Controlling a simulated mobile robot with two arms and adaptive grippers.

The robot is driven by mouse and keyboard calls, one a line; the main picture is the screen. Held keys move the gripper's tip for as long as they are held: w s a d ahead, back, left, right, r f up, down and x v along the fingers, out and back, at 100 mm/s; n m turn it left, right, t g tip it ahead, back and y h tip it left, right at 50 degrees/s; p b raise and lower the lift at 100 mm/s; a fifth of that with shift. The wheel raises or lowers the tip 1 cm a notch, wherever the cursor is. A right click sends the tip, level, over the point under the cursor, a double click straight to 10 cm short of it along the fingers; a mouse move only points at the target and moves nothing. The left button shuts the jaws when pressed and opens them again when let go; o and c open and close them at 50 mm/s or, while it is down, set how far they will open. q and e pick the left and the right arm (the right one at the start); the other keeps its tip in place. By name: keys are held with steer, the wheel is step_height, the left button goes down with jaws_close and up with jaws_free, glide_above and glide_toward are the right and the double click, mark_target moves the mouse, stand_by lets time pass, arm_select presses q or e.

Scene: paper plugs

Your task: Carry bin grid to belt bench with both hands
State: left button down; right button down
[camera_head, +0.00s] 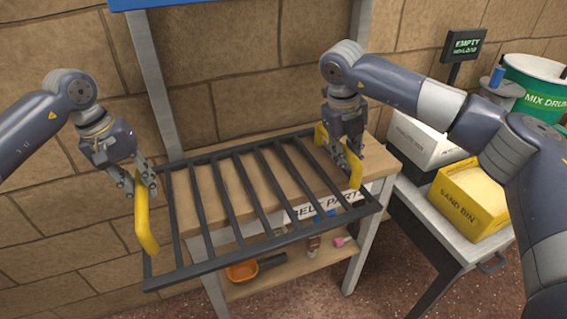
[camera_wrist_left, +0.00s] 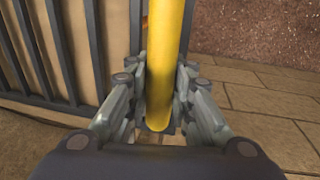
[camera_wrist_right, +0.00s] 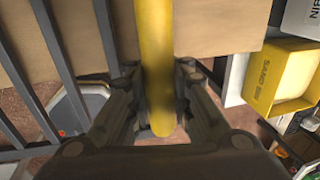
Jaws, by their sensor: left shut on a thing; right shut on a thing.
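The bin grid (camera_head: 223,194) is a dark barred rack with a yellow handle at each end. It is over the wooden top of the belt bench (camera_head: 188,213), its near side and left end reaching past the top; I cannot tell whether it touches the wood. My left gripper (camera_head: 143,186) is shut on the left yellow handle (camera_head: 147,232), which also shows between the fingers in the left wrist view (camera_wrist_left: 166,60). My right gripper (camera_head: 348,158) is shut on the right yellow handle (camera_head: 356,172), seen also in the right wrist view (camera_wrist_right: 157,60).
The bench's lower shelf (camera_head: 300,262) holds an orange scoop (camera_head: 242,271) and small parts. To the right, a table (camera_head: 447,238) carries a yellow sand bin (camera_head: 470,203) and a white bin (camera_head: 420,138). A green mix drum (camera_head: 537,82) stands behind. A brick wall backs the bench.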

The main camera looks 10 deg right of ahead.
arm_select(q)
steer(key=shift+d+f, duration=0.1)
steer(key=shift+d, duration=0.25)
arm_select(e)
steer(key=shift+a+f, duration=0.15)
steer(key=shift+a, duration=0.15)
arm_select(q)
steer(key=c, duration=1.8)
jaws_free()
steer(key=shift+f, duration=0.15)
arm_select(e)
steer(key=c, duration=1.9)
jaws_free()
steer(key=shift+f, duration=0.15)
steer(key=shift+c, duration=0.2)
arm_select(q)
steer(key=o, duration=0.4)
arm_select(e)
steer(key=o, duration=0.5)
arm_select(q)
steer(key=shift+s+a, duration=0.15)
arm_select(e)
steer(key=shift+s+d, duration=0.15)
arm_select(q)
steer(key=shift+a, duration=0.15)
